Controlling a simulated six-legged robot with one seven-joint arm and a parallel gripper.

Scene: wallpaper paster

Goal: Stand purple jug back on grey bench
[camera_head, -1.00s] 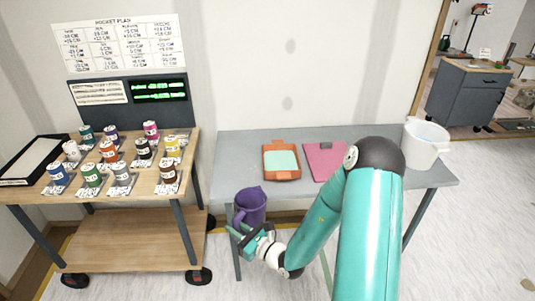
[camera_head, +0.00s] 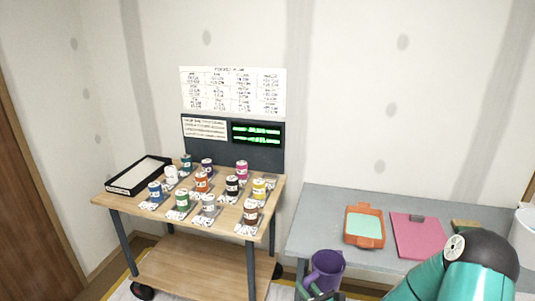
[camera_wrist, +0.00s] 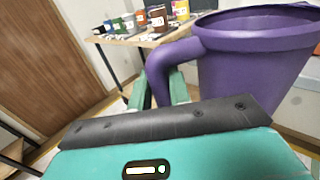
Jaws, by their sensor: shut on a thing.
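The purple jug (camera_head: 328,268) is in front of the left end of the grey bench (camera_head: 310,225), overlapping its front edge in the head view. In the wrist view the jug (camera_wrist: 255,70) is large on the right, roughly upright with its open rim at the top. My gripper (camera_head: 318,294) is shut on the jug's handle, at the bottom edge of the head view. In the wrist view the green fingers of my gripper (camera_wrist: 158,92) are on either side of the handle. The jug's base is hidden, and I see no support under it.
An orange tray (camera_head: 365,241) and a pink board (camera_head: 416,252) lie on the bench, with a white bucket (camera_head: 525,235) at its right. The bench's left end is bare. A wooden cart (camera_head: 140,205) with several cans stands to the left.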

